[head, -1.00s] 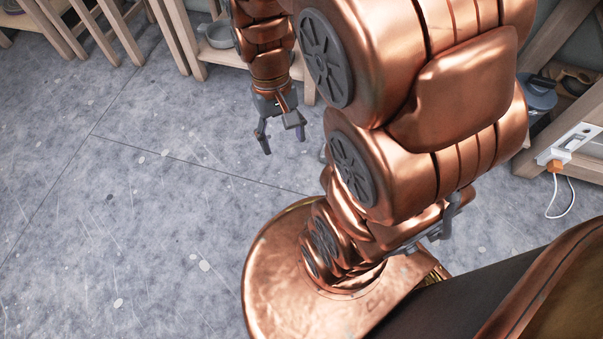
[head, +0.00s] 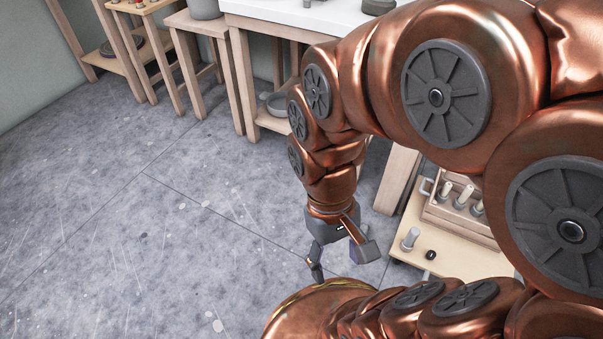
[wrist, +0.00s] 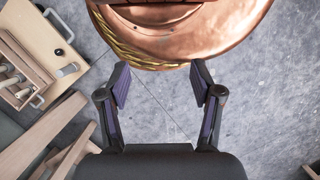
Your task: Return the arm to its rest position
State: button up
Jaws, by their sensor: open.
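My gripper (head: 340,262) hangs pointing down at the end of my copper arm in the head view, above the grey floor and close to my round copper base. In the wrist view my gripper (wrist: 162,90) has its two fingers spread apart with nothing between them. My base and the floor show beyond the fingertips. Part of my arm fills the right side of the head view and hides what is behind it.
A low wooden board (head: 408,249) with a peg-filled wooden box (head: 440,212) stands right of my gripper. A white-topped table (head: 285,17) and wooden stools (head: 197,24) line the back. The floor (head: 120,240) at left is clear.

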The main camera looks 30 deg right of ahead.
notch_tip(320, 180, up, 38)
jog(key=w+t+p, duration=0.1)
jog(key=t+p, duration=0.1)
jog(key=p, duration=3.3)
jog(key=shift+w+f, duration=0.2)
jog(key=shift+f, duration=0.05)
jog(key=shift+d, duration=0.1)
